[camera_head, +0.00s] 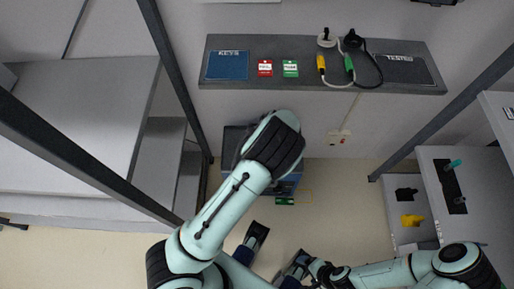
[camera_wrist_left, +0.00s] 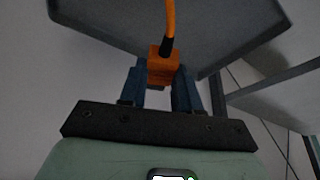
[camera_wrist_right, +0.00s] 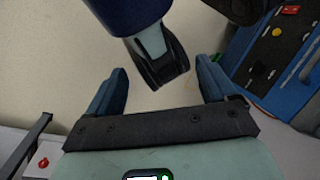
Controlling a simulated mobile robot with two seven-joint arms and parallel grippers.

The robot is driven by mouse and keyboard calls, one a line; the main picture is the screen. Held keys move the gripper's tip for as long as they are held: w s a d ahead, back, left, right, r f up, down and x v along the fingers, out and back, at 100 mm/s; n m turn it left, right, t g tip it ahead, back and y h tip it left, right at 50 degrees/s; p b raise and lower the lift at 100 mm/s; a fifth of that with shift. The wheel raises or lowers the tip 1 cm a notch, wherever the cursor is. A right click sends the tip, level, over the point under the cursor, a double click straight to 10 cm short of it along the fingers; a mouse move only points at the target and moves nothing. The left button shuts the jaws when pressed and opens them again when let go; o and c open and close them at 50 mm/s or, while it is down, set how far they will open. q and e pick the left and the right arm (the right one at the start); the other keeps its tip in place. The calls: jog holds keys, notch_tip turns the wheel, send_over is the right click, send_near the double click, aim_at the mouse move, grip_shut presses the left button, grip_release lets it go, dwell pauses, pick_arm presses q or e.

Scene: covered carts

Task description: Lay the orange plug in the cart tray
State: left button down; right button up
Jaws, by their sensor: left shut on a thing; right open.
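My left gripper (camera_wrist_left: 160,88) is shut on the orange plug (camera_wrist_left: 163,66) in the left wrist view. The plug's orange cord runs up from its top. A dark grey tray-like surface with a raised rim (camera_wrist_left: 85,32) lies beyond the plug, and I see no contact. Whether this is the cart tray I cannot tell. In the head view my left arm hides the left gripper and the plug. My right gripper (camera_head: 273,256) is open and empty, low in the head view. Its spread blue fingers (camera_wrist_right: 163,92) also show in the right wrist view.
A blue unit (camera_wrist_right: 285,50) with coloured buttons stands at the upper right of the right wrist view. A grey wall shelf (camera_head: 222,88) holds cards and corded plugs. A right-hand shelf unit (camera_head: 434,190) holds yellow and teal pieces. Dark frame posts (camera_head: 170,65) stand at the left.

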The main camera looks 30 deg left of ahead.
pick_arm(q)
jog(key=shift+s+a+f, duration=0.1)
jog(key=shift+f, duration=0.3)
notch_tip(320, 180, down, 6)
jog(key=shift+r+b, duration=0.2)
jog(key=shift+b, duration=0.55)
notch_tip(320, 180, down, 4)
jog(key=shift+r+b, duration=0.1)
jog(key=shift+b, duration=0.3)
pick_arm(e)
jog(key=shift+w+d+f+t, duration=0.15)
jog(key=shift+w+f, duration=0.25)
jog(key=shift+f, duration=0.15)
jog(key=shift+w+d+f+t, duration=0.1)
jog(key=shift+w+f+t, duration=0.05)
jog(key=shift+w+f, duration=0.3)
jog(key=shift+f, duration=0.15)
pick_arm(q)
jog(key=shift+f, duration=0.4)
jog(key=c, duration=0.8)
grip_release()
pick_arm(e)
jog(key=shift+w+d+f, duration=0.15)
jog(key=shift+w+f, duration=0.05)
jog(key=shift+w, duration=0.1)
pick_arm(q)
jog(key=shift+r, duration=0.15)
